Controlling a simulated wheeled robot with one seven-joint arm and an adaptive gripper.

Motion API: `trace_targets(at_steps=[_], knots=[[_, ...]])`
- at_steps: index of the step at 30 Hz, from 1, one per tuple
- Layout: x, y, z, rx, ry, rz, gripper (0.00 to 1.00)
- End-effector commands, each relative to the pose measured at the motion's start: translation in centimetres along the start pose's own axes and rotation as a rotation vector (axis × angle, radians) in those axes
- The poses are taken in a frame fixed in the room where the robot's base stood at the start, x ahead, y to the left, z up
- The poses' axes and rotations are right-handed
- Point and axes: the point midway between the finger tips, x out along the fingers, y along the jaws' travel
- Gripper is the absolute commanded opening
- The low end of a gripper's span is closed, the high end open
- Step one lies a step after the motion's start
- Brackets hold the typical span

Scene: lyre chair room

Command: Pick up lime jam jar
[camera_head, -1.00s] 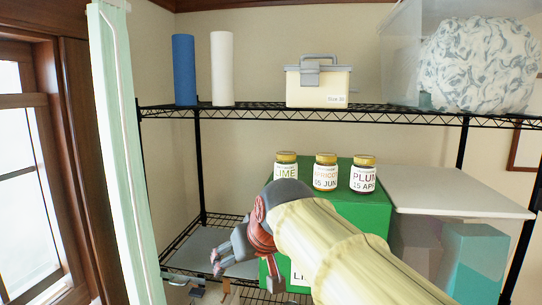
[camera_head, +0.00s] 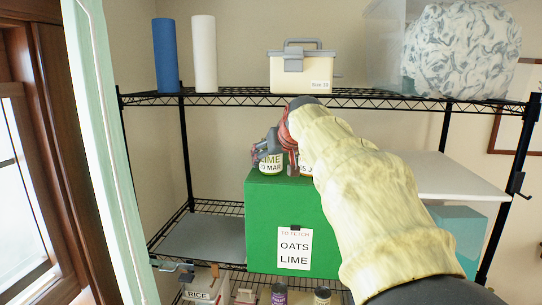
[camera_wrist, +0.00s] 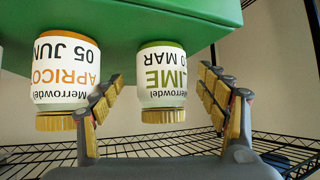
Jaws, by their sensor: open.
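The lime jam jar (camera_head: 270,166) stands on top of the green box (camera_head: 262,215), its upper part partly covered by my gripper in the head view. In the wrist view, which is upside down, the lime jar (camera_wrist: 162,75) has a green-edged label and a gold lid. My gripper (camera_wrist: 157,92) is open, with one finger on each side of this jar and a visible gap on both sides. The apricot jar (camera_wrist: 62,70) stands beside it, close to the left finger; my arm mostly hides it in the head view (camera_head: 305,169).
The wire shelf (camera_head: 225,97) above the box carries a blue roll (camera_head: 165,55), a white roll (camera_head: 204,53) and a cream toolbox (camera_head: 302,72). A note on the box front reads oats and lime. A white board (camera_head: 450,178) lies to the right.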

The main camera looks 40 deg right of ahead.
Motion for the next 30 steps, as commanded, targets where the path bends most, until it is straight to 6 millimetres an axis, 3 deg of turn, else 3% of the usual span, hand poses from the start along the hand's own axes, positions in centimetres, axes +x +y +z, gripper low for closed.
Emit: trace_targets(at_steps=[6, 14, 30], knots=[[3.1, -0.2, -0.2, 0.001, -0.004, -0.001, 0.74], [3.5, -0.2, -0.3, 0.0, -0.001, 0.0, 0.74], [3.5, -0.2, -0.2, 0.0, -0.002, 0.0, 0.44]])
